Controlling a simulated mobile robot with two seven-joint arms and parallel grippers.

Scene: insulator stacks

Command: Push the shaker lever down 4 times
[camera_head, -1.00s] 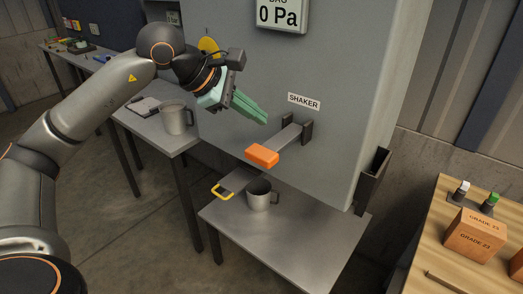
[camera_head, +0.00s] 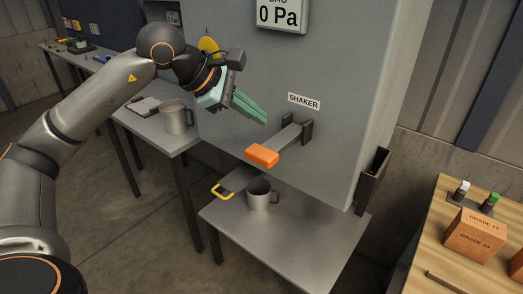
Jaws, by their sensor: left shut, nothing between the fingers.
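The shaker lever (camera_head: 285,139) is a grey bar with an orange block handle (camera_head: 262,156) at its free end. It sticks out from a dark bracket on the grey cabinet, below the SHAKER label (camera_head: 304,102). The handle sits a little lower than the bracket in the picture. My left gripper (camera_head: 262,118) has green fingers that are shut and empty. Its fingertips are above the lever in the picture, apart from the orange handle. My right gripper is not in view.
A metal mug (camera_head: 259,194) stands on the low grey table (camera_head: 290,235) under the lever, near a yellow handle (camera_head: 221,191). A larger metal jug (camera_head: 174,117) is on the side table. A GRADE 23 box (camera_head: 474,237) stands on the wooden table (camera_head: 425,255) at right.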

